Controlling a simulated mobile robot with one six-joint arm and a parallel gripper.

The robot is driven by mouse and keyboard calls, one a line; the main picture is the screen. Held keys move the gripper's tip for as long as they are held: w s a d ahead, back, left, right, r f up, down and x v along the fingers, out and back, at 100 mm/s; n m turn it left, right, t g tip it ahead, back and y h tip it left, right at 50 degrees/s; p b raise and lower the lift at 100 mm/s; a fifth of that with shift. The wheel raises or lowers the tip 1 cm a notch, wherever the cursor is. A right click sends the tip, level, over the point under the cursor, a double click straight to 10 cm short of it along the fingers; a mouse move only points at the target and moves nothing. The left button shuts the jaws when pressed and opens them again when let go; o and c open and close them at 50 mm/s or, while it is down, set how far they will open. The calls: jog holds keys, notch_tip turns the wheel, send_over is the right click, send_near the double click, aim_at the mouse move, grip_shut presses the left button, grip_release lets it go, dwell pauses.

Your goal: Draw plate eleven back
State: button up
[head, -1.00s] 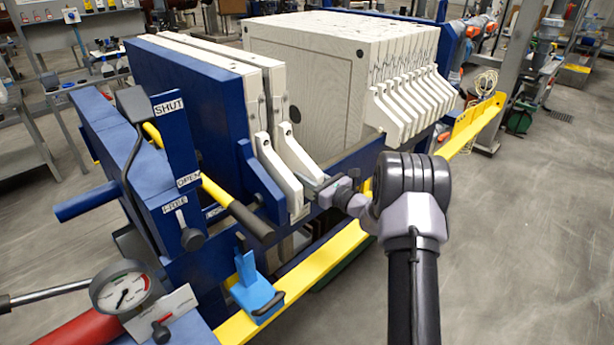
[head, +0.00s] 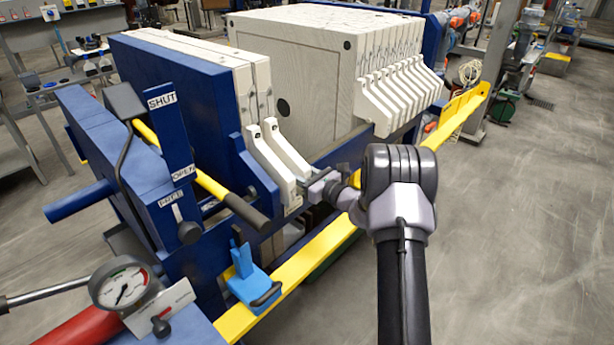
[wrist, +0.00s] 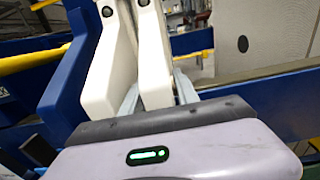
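Two cream plates stand together at the left by the blue head of the press. The right one of these (head: 263,88) has a slanted cream handle (head: 285,150). It also shows in the wrist view (wrist: 154,55). My gripper (head: 300,180) is at the lower part of this handle. In the wrist view my gripper (wrist: 156,85) has one finger on each side of the handle, both close against it, and looks shut on it. The left finger lies between the two handles. The neighbouring handle (wrist: 112,60) is close on the left. No plate number is readable.
A thick pack of cream plates (head: 310,80) stands to the right, across a wide gap. A yellow rail (head: 320,245) runs along the near side. A yellow lever (head: 215,187), blue bracket (head: 250,280) and pressure gauge (head: 123,287) are at the left. The floor at the right is clear.

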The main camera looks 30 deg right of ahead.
jog(key=p+v, duration=0.2)
jog(key=v, duration=1.5)
jog(key=shift+p, duration=0.3)
